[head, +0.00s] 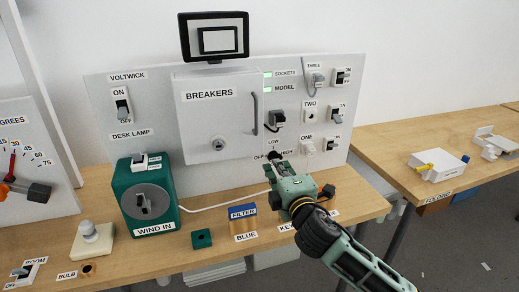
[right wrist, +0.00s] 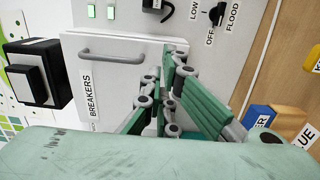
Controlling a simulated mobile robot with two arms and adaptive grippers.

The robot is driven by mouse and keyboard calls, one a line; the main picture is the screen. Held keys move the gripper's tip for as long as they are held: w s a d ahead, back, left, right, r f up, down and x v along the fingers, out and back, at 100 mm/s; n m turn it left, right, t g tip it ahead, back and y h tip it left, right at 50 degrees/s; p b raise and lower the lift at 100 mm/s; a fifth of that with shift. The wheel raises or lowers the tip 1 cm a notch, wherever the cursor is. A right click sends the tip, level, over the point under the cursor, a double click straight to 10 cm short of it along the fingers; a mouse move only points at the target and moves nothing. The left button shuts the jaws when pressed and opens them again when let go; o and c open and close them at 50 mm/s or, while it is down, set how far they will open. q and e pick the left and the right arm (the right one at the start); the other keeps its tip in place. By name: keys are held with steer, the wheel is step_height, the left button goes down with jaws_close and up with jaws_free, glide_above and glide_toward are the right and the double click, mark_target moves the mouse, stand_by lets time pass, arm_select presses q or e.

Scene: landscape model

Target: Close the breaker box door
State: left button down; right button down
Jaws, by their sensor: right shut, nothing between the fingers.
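The breaker box door (head: 215,122) is a pale panel labelled BREAKERS on the upright board, with a grey handle along its right edge and a round lock low on it. It looks shut or almost shut; I cannot tell whether it is flush. The door (right wrist: 118,60) also shows in the right wrist view, turned sideways, with its handle. My right gripper (head: 272,168) is green, shut and empty, just below and right of the door's lower right corner. In the right wrist view its fingers (right wrist: 168,95) overlap part of the door; contact is unclear. My left gripper is out of view.
Switches and sockets (head: 278,118) stick out of the board right of the door. A green WIND IN box (head: 128,190) stands on the bench at left, with a blue FILTER block (head: 242,211) at the front. A screen (head: 213,36) sits above the door.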

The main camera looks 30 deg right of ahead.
steer(key=p, duration=0.3)
glide_toward(262, 138)
steer(key=x, duration=0.5)
steer(key=shift+w, duration=0.3)
steer(key=shift+w+d+f, duration=0.1)
steer(key=shift+w+d, duration=0.15)
steer(key=shift+w, duration=0.45)
